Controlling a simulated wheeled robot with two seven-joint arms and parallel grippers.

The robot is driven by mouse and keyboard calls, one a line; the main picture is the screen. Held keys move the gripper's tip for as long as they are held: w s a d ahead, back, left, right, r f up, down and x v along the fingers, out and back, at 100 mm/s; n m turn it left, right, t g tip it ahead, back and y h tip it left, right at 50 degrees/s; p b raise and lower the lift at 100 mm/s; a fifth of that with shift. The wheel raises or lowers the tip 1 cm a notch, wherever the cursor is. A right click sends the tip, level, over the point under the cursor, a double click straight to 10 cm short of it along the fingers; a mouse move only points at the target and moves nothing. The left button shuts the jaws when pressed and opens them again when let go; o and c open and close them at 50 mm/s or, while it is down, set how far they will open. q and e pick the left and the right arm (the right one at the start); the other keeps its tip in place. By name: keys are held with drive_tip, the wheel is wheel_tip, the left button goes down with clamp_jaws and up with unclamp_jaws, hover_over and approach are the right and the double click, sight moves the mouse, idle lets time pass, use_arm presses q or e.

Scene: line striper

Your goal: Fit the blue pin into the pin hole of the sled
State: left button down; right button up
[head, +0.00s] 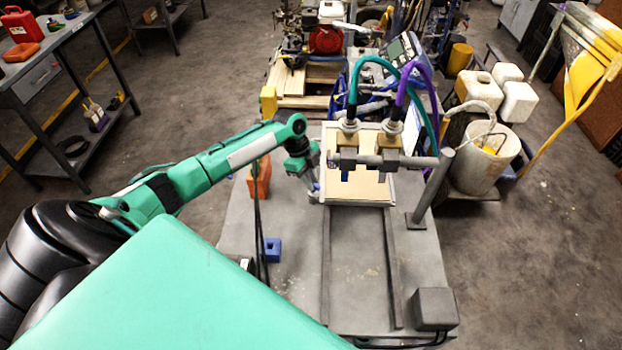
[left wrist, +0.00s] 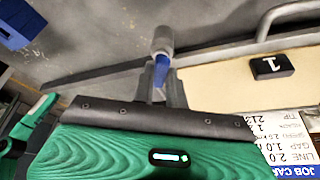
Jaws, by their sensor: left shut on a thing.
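My left gripper (head: 315,192) is at the left edge of the cream-topped sled (head: 372,193), low over the grey table. In the left wrist view, its fingers (left wrist: 160,85) are shut on the blue pin (left wrist: 160,74). A grey cylindrical part (left wrist: 162,40) lies in line with the pin, just beyond the fingertips. I cannot tell whether the pin touches it or sits in it. The sled (left wrist: 215,80) shows beside the fingers on the right. I cannot make out the pin hole. My right gripper is not in view.
A blue block (head: 272,252) and an orange item (head: 259,178) stand left of the rails. A gantry bar (head: 395,160) with hoses and nozzles spans over the sled. A black block marked 1 (left wrist: 270,66) lies on the sled. The track (head: 357,265) between the rails is clear.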

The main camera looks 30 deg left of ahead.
use_arm(q)
drive_tip(key=shift+f, duration=0.15)
idle(0.3)
drive_tip(key=c, duration=1)
unclamp_jaws()
drive_tip(key=p+v, duration=0.4)
drive_tip(key=v, duration=0.3)
drive_tip(key=shift+p, duration=0.35)
drive_tip(key=shift+s+f, duration=0.1)
